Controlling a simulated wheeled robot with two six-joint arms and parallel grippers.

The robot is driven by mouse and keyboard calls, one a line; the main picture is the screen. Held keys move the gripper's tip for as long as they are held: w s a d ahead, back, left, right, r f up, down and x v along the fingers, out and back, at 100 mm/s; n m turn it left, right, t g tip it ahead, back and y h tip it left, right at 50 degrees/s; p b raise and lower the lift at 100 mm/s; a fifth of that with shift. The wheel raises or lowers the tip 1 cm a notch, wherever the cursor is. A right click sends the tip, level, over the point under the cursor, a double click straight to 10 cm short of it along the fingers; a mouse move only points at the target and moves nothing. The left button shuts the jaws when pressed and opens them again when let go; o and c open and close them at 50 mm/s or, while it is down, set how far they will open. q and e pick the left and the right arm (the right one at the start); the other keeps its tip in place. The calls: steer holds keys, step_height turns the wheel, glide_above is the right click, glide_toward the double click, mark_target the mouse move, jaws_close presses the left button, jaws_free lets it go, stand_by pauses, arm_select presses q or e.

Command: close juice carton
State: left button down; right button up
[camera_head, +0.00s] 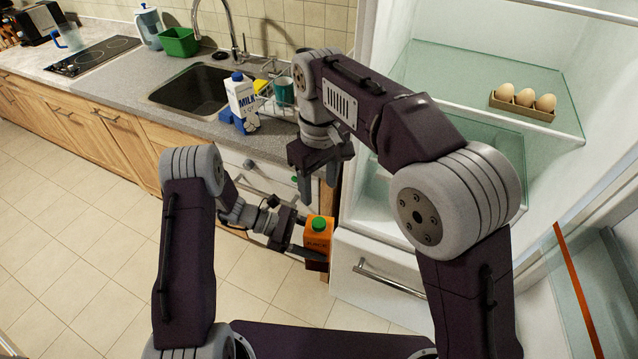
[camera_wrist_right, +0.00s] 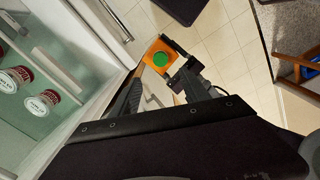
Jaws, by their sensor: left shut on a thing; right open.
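The orange juice carton (camera_head: 316,246) is upright, held off the floor in front of the fridge's lower drawer. A green cap (camera_head: 319,224) sits on its top; I cannot tell whether it is seated tight. My left gripper (camera_head: 308,240) is shut on the carton from the left. My right gripper (camera_head: 319,184) is open and empty, pointing down above the carton. In the right wrist view the carton (camera_wrist_right: 149,48) and its green cap (camera_wrist_right: 161,60) show beyond and between my right fingers (camera_wrist_right: 160,95), with my left gripper's dark jaws (camera_wrist_right: 183,66) beside it.
The open fridge stands right, with an egg tray (camera_head: 522,110) on a glass shelf. Jars (camera_wrist_right: 42,102) stand inside it. A milk carton (camera_head: 242,100), a teal mug (camera_head: 284,92) and a sink (camera_head: 192,91) are on the counter. The tiled floor is clear at left.

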stand_by(0.3)
steer(key=s+d+f+m, duration=0.1)
steer(key=d+f+m, duration=0.2)
steer(key=d+f, duration=0.3)
steer(key=s+d+f+m, duration=0.15)
steer(key=d+f, duration=0.25)
steer(key=d, duration=0.4)
steer(key=s+d+f+m+t, duration=0.1)
steer(key=s+d+f+m, duration=0.4)
steer(key=s+d, duration=0.3)
steer(key=shift+s+f, duration=0.3)
steer(key=shift+f, duration=0.2)
steer(key=shift+a, duration=0.1)
